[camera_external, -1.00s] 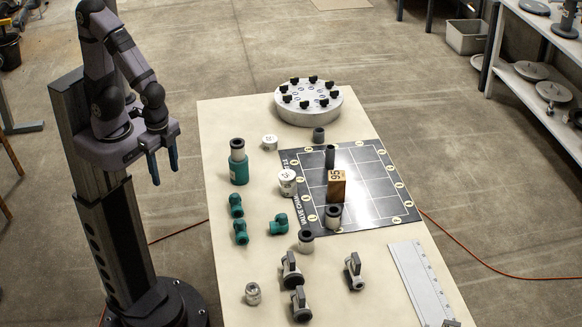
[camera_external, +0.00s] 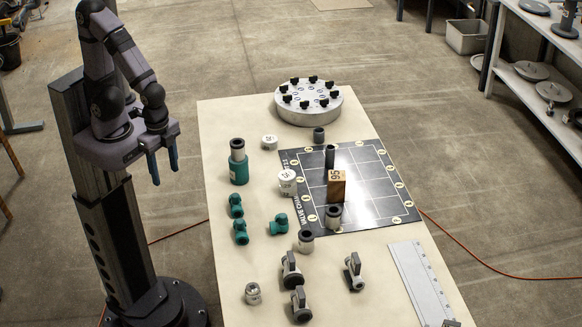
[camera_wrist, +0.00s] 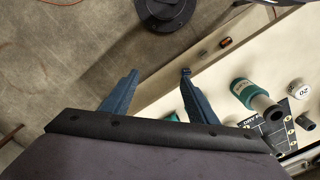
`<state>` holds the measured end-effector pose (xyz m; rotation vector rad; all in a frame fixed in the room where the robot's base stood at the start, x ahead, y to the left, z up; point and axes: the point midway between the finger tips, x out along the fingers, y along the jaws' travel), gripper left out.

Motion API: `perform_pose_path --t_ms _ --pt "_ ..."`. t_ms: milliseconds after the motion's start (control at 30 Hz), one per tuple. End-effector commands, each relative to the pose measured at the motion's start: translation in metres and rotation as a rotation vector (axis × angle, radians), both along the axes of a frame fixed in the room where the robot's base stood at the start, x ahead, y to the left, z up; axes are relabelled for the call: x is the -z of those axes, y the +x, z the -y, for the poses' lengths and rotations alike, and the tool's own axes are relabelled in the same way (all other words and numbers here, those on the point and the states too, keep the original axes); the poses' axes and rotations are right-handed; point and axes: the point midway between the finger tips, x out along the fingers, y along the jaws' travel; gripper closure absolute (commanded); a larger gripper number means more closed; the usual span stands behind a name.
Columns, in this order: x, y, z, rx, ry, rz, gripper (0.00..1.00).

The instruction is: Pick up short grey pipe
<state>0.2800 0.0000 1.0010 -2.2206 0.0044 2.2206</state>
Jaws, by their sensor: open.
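A short dark grey pipe piece (camera_external: 319,134) stands upright on the table just beyond the mat's far edge. A taller dark grey pipe (camera_external: 330,157) stands on the black gridded mat (camera_external: 378,187), behind a wooden block (camera_external: 336,186) marked 95. Another grey piece with a dark rim (camera_external: 333,216) stands at the mat's near edge, and a similar one (camera_external: 306,240) stands nearer. A small dark grey piece (camera_wrist: 305,123) also shows at the right in the wrist view; which one it is I cannot tell. My gripper (camera_external: 164,176) is open and empty, left of the table and apart from all of these.
The table (camera_external: 233,118) holds a round flange with black knobs (camera_external: 309,103), a green fitting with a grey top (camera_external: 238,163), white caps (camera_external: 269,142), green elbows (camera_external: 279,224), valves (camera_external: 354,271) and a ruler (camera_external: 420,282).

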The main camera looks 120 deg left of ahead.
Motion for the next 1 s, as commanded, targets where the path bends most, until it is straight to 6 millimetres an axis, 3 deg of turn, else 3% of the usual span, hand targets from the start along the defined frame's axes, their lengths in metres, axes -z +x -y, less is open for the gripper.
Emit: perform_pose_path --t_ms 67,467,833,1000 --pt "0.0 0.0 0.0 0.0 0.0 0.0 0.54" --pt "-0.004 0.001 0.0 0.0 0.0 0.002 0.54" --pt "-0.052 0.001 0.0 0.0 0.0 0.006 0.54" --pt "-0.043 0.042 -0.036 -0.091 0.059 0.103 0.54"
